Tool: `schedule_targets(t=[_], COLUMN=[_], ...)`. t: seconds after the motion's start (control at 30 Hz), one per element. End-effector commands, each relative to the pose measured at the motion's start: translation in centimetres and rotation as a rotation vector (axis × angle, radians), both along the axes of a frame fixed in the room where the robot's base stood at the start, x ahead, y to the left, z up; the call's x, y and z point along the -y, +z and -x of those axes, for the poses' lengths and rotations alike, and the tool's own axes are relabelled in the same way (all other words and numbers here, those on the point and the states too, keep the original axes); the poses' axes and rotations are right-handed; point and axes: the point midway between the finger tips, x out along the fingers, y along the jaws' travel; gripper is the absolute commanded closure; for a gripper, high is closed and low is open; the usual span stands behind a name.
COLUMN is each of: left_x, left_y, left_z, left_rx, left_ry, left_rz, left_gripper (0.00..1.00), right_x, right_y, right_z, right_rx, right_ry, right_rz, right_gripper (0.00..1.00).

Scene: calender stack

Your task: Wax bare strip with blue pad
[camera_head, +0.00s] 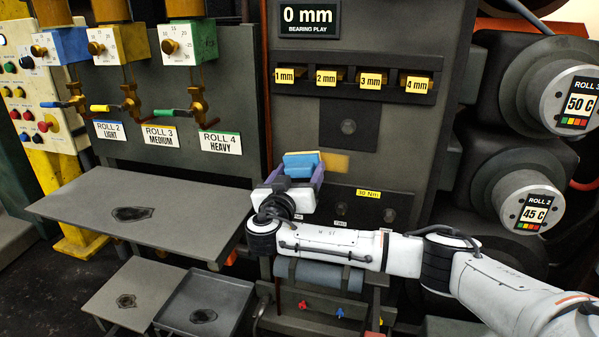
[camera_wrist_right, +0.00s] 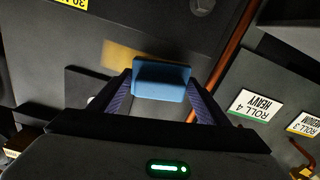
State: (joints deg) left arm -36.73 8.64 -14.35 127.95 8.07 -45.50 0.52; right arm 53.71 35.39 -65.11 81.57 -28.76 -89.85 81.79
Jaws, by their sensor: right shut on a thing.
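A blue pad (camera_head: 301,165) is held between the fingers of my right gripper (camera_head: 298,178). In the right wrist view the pad (camera_wrist_right: 162,80) spans the gap between the two purple-lined fingers (camera_wrist_right: 160,95). A yellowish-brown strip (camera_head: 337,162) lies on the dark machine panel just behind and to the right of the pad. The strip also shows in the right wrist view (camera_wrist_right: 128,56), partly hidden by the pad. I cannot tell whether the pad touches the panel. My left gripper is not in view.
A row of slots with yellow 1 to 4 mm tags (camera_head: 354,80) sits above. A grey table (camera_head: 180,200) with a dark patch is at left. Valves and roll labels (camera_head: 163,136) are on the left panel. Two round roll ends (camera_head: 530,207) protrude at right.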

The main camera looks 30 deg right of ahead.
Motion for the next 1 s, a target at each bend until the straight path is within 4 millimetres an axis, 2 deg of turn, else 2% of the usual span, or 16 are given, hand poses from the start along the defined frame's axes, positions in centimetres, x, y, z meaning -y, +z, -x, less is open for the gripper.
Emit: schedule_targets(t=[1.0], left_x=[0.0], left_y=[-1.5], left_z=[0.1], left_rx=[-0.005], left_ry=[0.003], left_rz=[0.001], left_gripper=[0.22], right_x=[1.5], right_y=[0.0], right_z=[-1.2], right_rx=[0.002], right_ry=[-0.001], right_rz=[0.000], right_gripper=[0.59])
